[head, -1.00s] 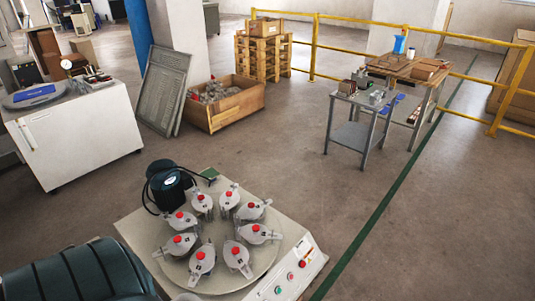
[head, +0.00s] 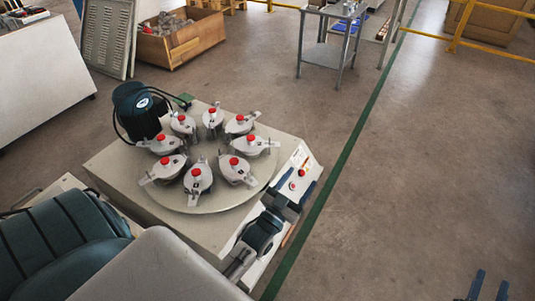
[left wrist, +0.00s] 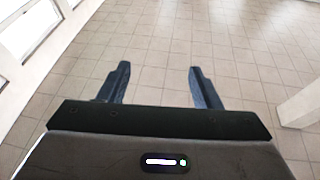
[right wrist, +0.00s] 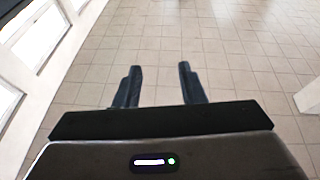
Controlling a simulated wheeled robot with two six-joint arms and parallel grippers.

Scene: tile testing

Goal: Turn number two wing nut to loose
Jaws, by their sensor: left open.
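Several grey wing nuts with red caps stand in a ring on a round plate (head: 208,203) of the tile testing machine in the head view. Examples are the front one (head: 198,181), the right one (head: 254,146) and the back one (head: 212,118). No number is readable, so I cannot tell which is number two. My left gripper (head: 290,195) is over the machine's right front side by the control panel, apart from the wing nuts; its fingers are spread and empty in the left wrist view (left wrist: 159,85). My right gripper (head: 488,286) is at the bottom right, its fingers apart and empty in the right wrist view (right wrist: 158,85).
A dark motor (head: 139,108) with a cable stands at the machine's back left. The control panel (head: 300,163) has a red button. A grey metal table (head: 327,55) stands farther back. The floor at right is clear.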

